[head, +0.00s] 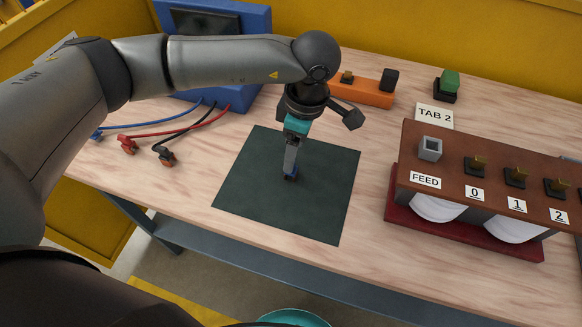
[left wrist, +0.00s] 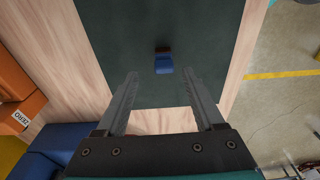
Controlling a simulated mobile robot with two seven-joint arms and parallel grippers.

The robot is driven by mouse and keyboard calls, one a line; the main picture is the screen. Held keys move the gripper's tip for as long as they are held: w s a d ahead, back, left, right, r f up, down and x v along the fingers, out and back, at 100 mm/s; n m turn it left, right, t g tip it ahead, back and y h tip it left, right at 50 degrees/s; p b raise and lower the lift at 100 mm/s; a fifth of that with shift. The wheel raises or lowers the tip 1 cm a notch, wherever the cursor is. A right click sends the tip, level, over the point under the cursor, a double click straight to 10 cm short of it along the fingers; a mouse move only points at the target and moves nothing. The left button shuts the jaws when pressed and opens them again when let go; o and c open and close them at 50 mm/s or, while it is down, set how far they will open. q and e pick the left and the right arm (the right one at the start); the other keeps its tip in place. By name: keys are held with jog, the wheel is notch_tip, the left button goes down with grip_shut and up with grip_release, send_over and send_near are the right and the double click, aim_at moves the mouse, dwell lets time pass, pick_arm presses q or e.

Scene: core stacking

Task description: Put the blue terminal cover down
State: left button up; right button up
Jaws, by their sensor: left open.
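The blue terminal cover (left wrist: 164,65) lies on the dark green mat (head: 250,185). In the left wrist view a small dark red-brown part shows at its far end. In the head view only a bit of the blue cover (head: 291,177) shows at the fingertips, the rest being hidden by the gripper. My left gripper (left wrist: 162,76) points down over the mat, its two fingers apart on either side of the cover, with gaps visible to both. My right gripper is in neither view.
A brown rack (head: 445,182) with FEED, 0, 1 and 2 labels stands on a red base at right. An orange block (head: 365,90), green-topped piece (head: 448,82) and TAB 2 card (head: 434,115) are behind. Red, black and blue leads (head: 165,155) lie at left. The mat around the cover is bare.

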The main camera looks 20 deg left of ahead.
pick_arm(q)
jog(key=f, duration=0.4)
jog(key=shift+s+a+f, duration=0.25)
jog(key=shift+s+a, duration=0.05)
grip_shut()
dwell(0.3)
